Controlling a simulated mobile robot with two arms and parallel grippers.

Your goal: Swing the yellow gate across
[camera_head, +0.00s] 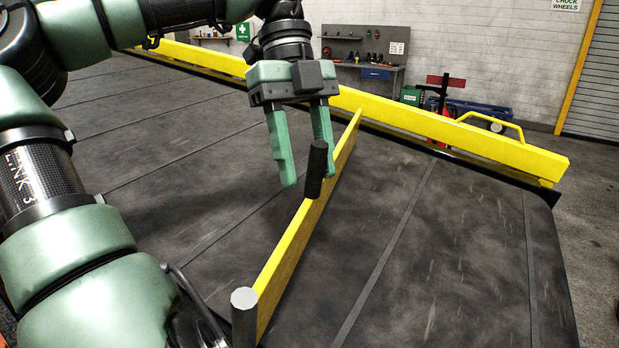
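The yellow gate (290,250) is a long thin bar standing on edge over the dark belt (400,255). It runs diagonally from a grey post (244,318) at the bottom to near the far yellow rail. A black upright handle (317,168) is on the gate towards its far end. My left gripper (306,180) points down at the handle with its green fingers apart. The handle overlaps the right finger in the picture, and a gap shows between it and the left finger. I cannot tell whether the right finger touches it. My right gripper is not in view.
The yellow side rail (430,122) runs along the far edge of the belt, with a raised yellow grab bar (491,125) near its right end. The belt is clear on both sides of the gate. A workbench (368,75) and a red stand (440,125) are beyond.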

